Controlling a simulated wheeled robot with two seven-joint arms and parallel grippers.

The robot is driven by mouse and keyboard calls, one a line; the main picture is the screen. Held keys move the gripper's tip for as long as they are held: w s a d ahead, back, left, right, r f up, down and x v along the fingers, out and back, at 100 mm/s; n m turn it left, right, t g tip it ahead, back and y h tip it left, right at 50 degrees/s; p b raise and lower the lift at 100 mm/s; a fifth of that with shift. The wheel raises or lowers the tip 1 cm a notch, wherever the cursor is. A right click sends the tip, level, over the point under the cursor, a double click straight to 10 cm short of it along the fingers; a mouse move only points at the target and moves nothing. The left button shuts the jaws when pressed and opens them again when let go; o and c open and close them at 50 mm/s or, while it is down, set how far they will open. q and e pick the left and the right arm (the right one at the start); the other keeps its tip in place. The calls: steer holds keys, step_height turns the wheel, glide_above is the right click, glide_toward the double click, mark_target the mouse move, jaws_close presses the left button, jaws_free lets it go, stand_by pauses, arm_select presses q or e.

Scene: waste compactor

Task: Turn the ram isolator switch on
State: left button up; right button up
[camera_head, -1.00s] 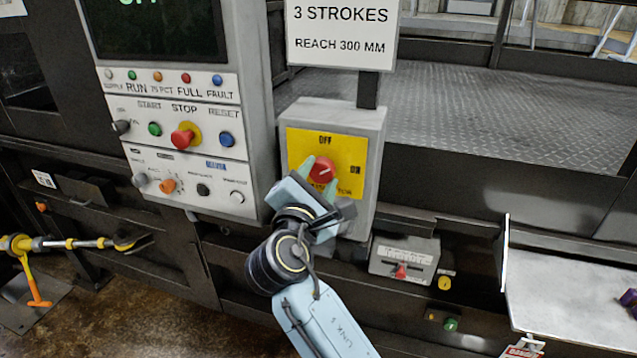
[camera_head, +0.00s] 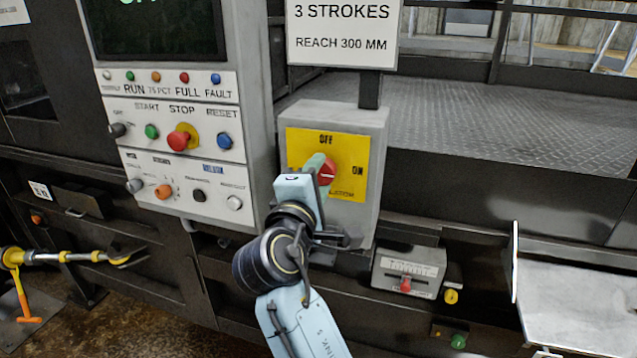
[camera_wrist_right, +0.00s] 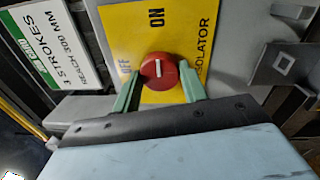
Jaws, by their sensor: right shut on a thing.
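The ram isolator switch is a red round knob (camera_head: 329,173) on a yellow plate (camera_head: 355,150) marked OFF at the top and ON at the right, on a grey box. It also shows in the right wrist view (camera_wrist_right: 158,72), where its white mark points up toward the word ON. My right gripper (camera_head: 321,171) is shut on the knob, with one green finger on each side of it in the right wrist view (camera_wrist_right: 158,82). In the head view the gripper hides the knob's left edge and part of the plate. My left gripper is not in view.
A control panel (camera_head: 185,170) with a red stop button (camera_head: 178,141) stands left of the isolator box. A sign (camera_head: 342,30) is above the box. A small grey unit with a red lever (camera_head: 405,285) sits below right. A pale shelf (camera_head: 580,300) is at lower right.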

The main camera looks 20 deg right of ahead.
stand_by(0.4)
steer(key=o, duration=1)
steer(key=shift+c, duration=0.2)
